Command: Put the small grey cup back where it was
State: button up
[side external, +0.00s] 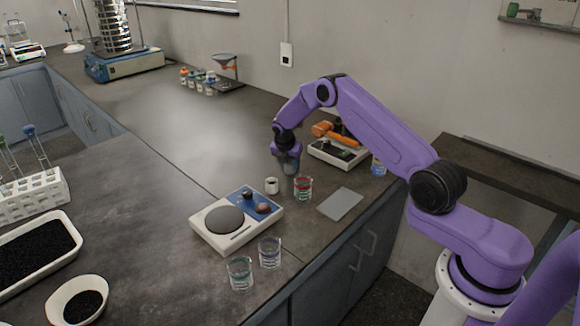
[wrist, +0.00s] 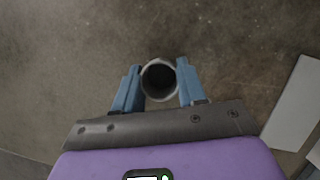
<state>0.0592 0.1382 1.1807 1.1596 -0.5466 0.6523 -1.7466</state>
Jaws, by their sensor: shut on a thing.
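The small grey cup (wrist: 158,80) stands between the two blue fingers of my gripper (wrist: 157,88) in the wrist view. Its round open mouth faces the camera and its inside is dark. My gripper is shut on the cup's sides. In the side view my gripper (side external: 288,168) points down over the bench, just behind a small whitish cup (side external: 271,186) and a glass with red contents (side external: 303,189). The held cup is hard to make out there, and I cannot tell whether its base touches the bench.
A grey flat plate (side external: 341,204) lies right of the red glass. A balance (side external: 236,220) stands in front, with two glasses (side external: 254,262) beside it. An orange-topped device (side external: 338,150) is behind my gripper, near my arm. Open bench lies to the left (side external: 190,135).

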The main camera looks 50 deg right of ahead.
jog(key=shift+f, duration=0.6)
jog(key=shift+f, duration=0.15)
jog(key=o, duration=1)
jog(key=shift+v, duration=6.25)
